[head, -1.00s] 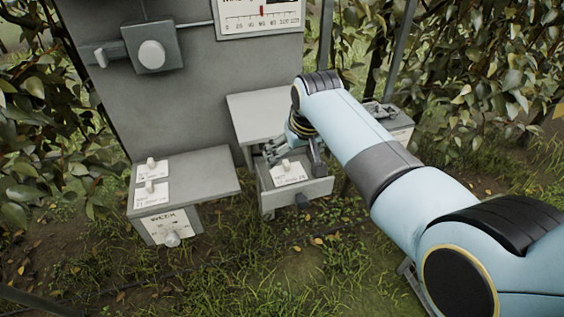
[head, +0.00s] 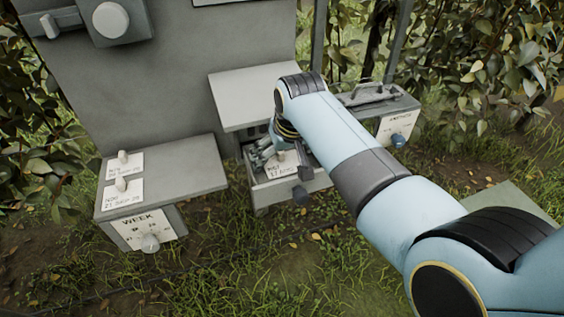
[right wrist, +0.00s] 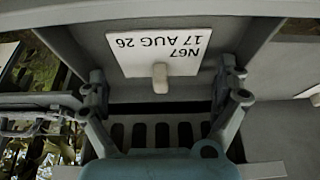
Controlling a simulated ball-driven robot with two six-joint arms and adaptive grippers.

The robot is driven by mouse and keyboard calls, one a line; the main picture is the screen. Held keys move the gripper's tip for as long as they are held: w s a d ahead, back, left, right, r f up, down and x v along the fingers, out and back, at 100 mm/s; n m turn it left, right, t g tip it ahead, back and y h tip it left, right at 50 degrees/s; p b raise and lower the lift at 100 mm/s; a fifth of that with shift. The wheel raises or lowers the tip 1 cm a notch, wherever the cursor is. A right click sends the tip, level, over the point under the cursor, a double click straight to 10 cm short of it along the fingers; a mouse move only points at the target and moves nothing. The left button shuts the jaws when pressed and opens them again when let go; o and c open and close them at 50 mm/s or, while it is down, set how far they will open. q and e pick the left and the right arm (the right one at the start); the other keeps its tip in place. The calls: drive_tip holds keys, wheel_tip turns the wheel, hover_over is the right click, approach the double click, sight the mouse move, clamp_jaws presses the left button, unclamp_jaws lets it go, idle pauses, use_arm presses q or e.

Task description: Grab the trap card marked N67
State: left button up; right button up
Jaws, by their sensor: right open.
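The white trap card marked N67, 17 AUG 26 (right wrist: 158,43) lies in the open drawer (head: 262,194), and it also shows in the head view (head: 284,173). A pale peg (right wrist: 160,78) stands up from the card's edge. My right gripper (right wrist: 166,92) is open, with a finger on either side of the peg and clear space between. In the head view my right gripper (head: 284,160) reaches down into the drawer and partly covers the card. My left gripper is not in view.
A grey box (head: 165,186) at left carries two other pegged cards (head: 123,193) and has a WEEK dial (head: 149,243) in front. A pale top (head: 245,95) overhangs behind the drawer. Another box with a handle (head: 398,117) stands right. Grass lies in front.

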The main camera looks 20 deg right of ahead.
drive_tip(key=c, duration=1.3)
drive_tip(key=shift+c, duration=0.2)
drive_tip(key=shift+r, duration=0.15)
